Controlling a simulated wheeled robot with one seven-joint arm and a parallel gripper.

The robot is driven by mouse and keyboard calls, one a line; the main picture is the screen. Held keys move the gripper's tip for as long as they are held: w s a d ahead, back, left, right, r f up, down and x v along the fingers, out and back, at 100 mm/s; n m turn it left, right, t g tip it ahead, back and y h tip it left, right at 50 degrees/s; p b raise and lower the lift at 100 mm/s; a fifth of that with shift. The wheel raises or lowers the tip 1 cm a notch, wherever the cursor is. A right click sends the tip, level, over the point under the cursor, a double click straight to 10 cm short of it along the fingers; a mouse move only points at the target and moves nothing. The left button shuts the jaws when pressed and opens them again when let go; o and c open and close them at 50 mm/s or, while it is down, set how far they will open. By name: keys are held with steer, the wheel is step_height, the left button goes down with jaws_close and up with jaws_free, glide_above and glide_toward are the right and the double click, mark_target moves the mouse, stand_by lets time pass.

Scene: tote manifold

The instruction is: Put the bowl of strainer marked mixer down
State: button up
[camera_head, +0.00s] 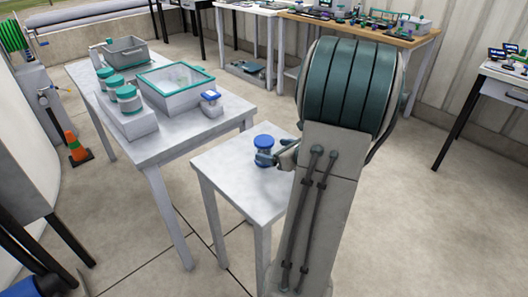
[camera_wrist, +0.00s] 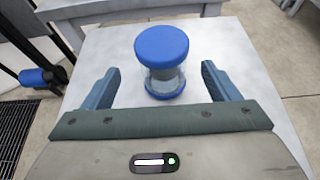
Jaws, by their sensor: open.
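The strainer bowl, a clear body with a blue round cap and blue base, stands upright on the small white table (camera_head: 235,185). In the head view the bowl (camera_head: 263,143) is just left of my gripper, which is partly hidden behind my arm. In the wrist view the bowl (camera_wrist: 162,45) is centred ahead. My gripper (camera_wrist: 160,72) is open, with one blue finger on each side of the bowl and a visible gap to both. No marking on the bowl is readable.
A larger table (camera_head: 160,150) to the left holds teal-lidded jars (camera_head: 127,97), a teal-rimmed box (camera_head: 177,85), a grey tote (camera_head: 127,51) and a blue-topped device (camera_head: 211,103). An orange cone (camera_head: 77,147) stands on the floor. The small table's top around the bowl is clear.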

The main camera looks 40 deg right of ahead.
steer(key=shift+r+b+x, duration=0.15)
steer(key=shift+b+x, duration=0.1)
steer(key=shift+x, duration=1.15)
steer(key=shift+r+b+x, duration=0.2)
steer(key=shift+x, duration=1.15)
steer(key=shift+w+d, duration=0.1)
steer(key=shift+d, duration=0.05)
steer(key=c, duration=1.1)
steer(key=shift+c, duration=0.6)
steer(key=shift+r, duration=0.15)
